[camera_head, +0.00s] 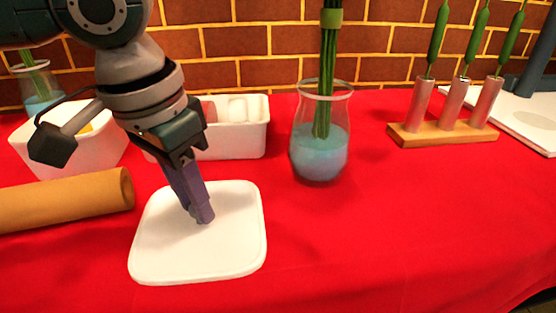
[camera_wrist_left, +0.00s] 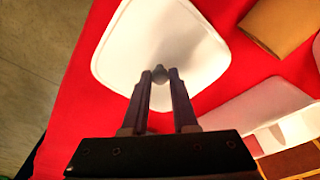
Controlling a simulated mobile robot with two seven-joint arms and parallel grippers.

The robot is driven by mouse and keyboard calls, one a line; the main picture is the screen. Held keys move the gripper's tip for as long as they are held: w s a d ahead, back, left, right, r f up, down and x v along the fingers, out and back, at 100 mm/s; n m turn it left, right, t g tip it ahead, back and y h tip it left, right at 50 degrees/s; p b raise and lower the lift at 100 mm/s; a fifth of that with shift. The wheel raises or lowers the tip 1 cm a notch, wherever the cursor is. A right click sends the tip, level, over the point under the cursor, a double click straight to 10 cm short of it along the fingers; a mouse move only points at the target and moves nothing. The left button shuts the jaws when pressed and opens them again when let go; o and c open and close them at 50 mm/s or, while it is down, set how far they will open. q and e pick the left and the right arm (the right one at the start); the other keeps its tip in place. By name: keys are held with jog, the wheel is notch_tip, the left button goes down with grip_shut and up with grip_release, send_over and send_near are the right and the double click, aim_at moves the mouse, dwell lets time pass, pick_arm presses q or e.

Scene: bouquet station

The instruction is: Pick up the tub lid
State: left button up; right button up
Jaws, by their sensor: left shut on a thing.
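The tub lid (camera_head: 234,245) is a white, rounded-square plate lying on the red tablecloth in front of the white tubs. My left gripper (camera_head: 203,217) reaches down over the middle of the lid, its fingertips at the lid's centre. In the left wrist view, the fingers (camera_wrist_left: 160,76) are shut on a small grey knob in the middle of the lid (camera_wrist_left: 190,45). Whether the lid is lifted off the cloth cannot be told. My right gripper is not in view.
A brown paper roll (camera_head: 70,199) lies left of the lid. A white tub (camera_head: 258,128) stands behind it, and another white tub (camera_head: 55,160) at the left. A glass vase (camera_head: 319,150) with stems stands right. A wooden stand (camera_head: 445,135) is farther right. The front right cloth is clear.

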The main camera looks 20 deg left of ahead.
pick_arm(q)
grip_shut()
jog(key=shift+r, duration=0.1)
